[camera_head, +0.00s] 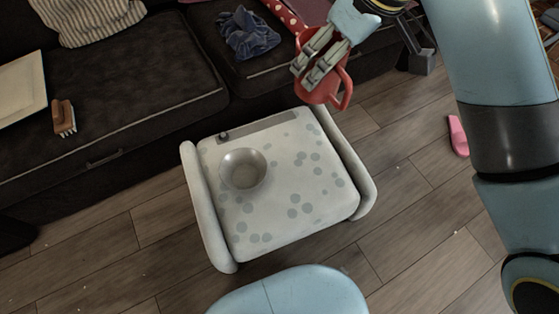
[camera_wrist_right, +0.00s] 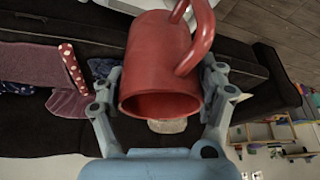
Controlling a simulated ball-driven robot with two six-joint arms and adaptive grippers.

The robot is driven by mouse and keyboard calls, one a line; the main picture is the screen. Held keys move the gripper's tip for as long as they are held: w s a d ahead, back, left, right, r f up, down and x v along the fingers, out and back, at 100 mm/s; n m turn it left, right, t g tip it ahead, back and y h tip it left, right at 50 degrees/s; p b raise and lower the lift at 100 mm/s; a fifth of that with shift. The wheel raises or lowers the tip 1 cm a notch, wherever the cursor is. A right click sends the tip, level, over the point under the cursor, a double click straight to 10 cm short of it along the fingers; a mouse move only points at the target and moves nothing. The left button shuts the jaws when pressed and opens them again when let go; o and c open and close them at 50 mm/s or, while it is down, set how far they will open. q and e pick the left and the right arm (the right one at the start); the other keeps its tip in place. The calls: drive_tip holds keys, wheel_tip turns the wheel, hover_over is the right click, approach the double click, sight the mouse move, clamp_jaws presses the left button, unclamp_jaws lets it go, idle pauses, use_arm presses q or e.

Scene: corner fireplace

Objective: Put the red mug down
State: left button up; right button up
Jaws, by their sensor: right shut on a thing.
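The red mug (camera_head: 332,85) is held in my right gripper (camera_head: 318,58) at the top of the head view, in front of the dark sofa. In the right wrist view the mug (camera_wrist_right: 160,60) sits between the two fingers of the right gripper (camera_wrist_right: 160,98), which are shut on its sides. Its open mouth faces the wrist camera and its handle points up and right there. The mug looks empty inside, though its depths are in shadow. My left gripper is not in view.
A small white spotted stool or table (camera_head: 285,215) with raised side rolls stands on the wood floor; a grey bowl (camera_head: 243,169) sits on it. The sofa (camera_head: 140,80) holds a blue cloth (camera_head: 248,35), a brush (camera_head: 64,117) and a white board (camera_head: 20,92). A pink slipper (camera_head: 458,135) lies on the floor.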

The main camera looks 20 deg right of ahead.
wheel_tip(320, 180, down, 14)
drive_tip(key=w+d+b, duration=0.1)
drive_tip(key=b, duration=0.6)
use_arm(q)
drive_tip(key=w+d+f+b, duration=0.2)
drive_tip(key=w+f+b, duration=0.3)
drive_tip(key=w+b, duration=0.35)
use_arm(e)
drive_tip(key=b, duration=0.9)
hover_over(306, 156)
wheel_tip(306, 156, down, 26)
wheel_tip(306, 156, down, 2)
drive_tip(key=shift+s+m+b, duration=0.15)
drive_tip(key=shift+m+b, duration=0.15)
drive_tip(key=shift+b, duration=0.05)
drive_tip(key=shift+f+b, duration=0.45)
drive_tip(key=shift+f, duration=0.25)
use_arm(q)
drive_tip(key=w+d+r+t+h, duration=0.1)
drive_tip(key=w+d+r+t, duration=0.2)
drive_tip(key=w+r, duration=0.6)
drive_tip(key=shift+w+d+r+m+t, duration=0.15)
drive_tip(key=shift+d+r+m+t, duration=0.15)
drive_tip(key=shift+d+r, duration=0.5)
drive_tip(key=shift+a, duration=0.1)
